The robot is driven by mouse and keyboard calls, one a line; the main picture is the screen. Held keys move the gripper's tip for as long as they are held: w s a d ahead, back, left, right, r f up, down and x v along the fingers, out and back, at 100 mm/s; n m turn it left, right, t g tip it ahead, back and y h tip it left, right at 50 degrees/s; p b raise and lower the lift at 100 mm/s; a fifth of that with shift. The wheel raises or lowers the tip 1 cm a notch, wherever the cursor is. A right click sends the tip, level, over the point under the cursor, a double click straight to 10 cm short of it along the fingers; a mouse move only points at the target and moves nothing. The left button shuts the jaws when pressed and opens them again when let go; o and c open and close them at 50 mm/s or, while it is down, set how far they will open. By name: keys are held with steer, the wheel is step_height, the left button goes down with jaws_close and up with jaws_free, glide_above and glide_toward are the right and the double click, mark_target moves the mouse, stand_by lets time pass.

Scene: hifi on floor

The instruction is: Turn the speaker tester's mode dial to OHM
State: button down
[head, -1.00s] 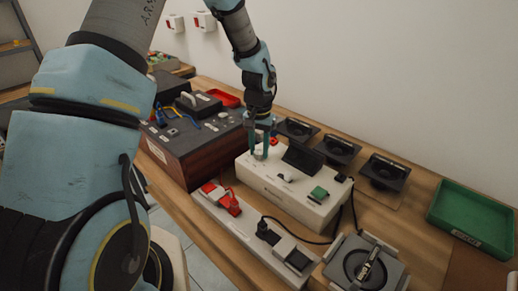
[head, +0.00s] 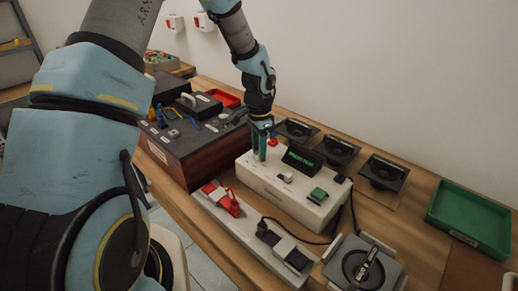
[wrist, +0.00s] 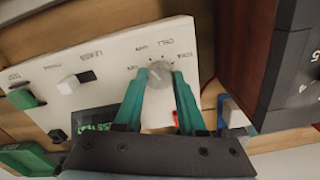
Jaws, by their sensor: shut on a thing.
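The speaker tester is a white box (head: 283,191) on the bench. In the wrist view its white top (wrist: 115,65) carries the round grey mode dial (wrist: 160,74). Small labels surround the dial; they are upside down and I cannot read the pointer position surely. The dark display (head: 300,158) is lit with green text, partly visible in the wrist view (wrist: 95,118), too small to read surely. My gripper (head: 259,156) points down at the tester's left end. Its two green fingers are shut on the dial, one on each side.
A dark box with cables (head: 185,145) stands close on the left. A white power strip (head: 245,228) with a red switch (head: 222,199) runs along the front. Black speakers (head: 335,149) line the wall. A green tray (head: 470,218) is at right.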

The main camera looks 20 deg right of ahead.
steer(key=shift+m, duration=0.4)
steer(key=shift+c, duration=2.4)
jaws_free()
steer(key=shift+r, duration=0.1)
step_height(320, 180, up, 11)
steer(key=b, duration=0.2)
steer(key=shift+f, duration=0.2)
